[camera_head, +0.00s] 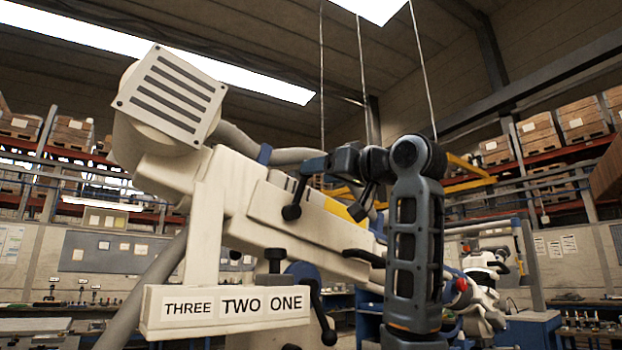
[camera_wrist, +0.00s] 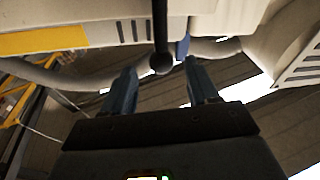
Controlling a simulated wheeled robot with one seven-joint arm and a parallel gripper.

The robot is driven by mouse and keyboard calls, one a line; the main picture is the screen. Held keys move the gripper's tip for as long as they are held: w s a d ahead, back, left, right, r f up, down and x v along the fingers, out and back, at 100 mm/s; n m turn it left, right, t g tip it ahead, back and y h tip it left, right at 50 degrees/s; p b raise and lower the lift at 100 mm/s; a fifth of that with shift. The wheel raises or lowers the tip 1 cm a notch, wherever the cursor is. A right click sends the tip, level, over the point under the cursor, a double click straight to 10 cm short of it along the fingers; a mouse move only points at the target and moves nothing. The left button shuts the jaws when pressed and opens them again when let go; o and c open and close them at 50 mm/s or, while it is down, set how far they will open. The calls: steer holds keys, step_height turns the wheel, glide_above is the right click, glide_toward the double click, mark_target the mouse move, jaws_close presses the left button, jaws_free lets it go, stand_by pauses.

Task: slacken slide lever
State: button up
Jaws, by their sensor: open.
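A black lever with a ball knob (camera_head: 291,212) sits on the upper side of the pale microscope arm (camera_head: 225,225). I cannot confirm from a label that it is the slide lever. In the wrist view a ball-ended black lever (camera_wrist: 161,63) points toward my gripper (camera_wrist: 160,84), in line with the gap between the two blue fingers. The fingers are apart, with nothing held between them. I cannot tell whether the knob is between the tips or just beyond them. In the head view my gripper (camera_head: 311,166) is small and partly dark against the scene, beside the lever.
A plate (camera_head: 232,308) reading THREE TWO ONE is at the lower left. A black knob (camera_head: 275,258) and a blue disc with a lower black lever (camera_head: 325,322) are nearby. A yellow strip (camera_wrist: 42,40) runs along the arm. Grey hoses (camera_head: 235,140) pass behind.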

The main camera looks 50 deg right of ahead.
steer(key=shift+v, duration=1.25)
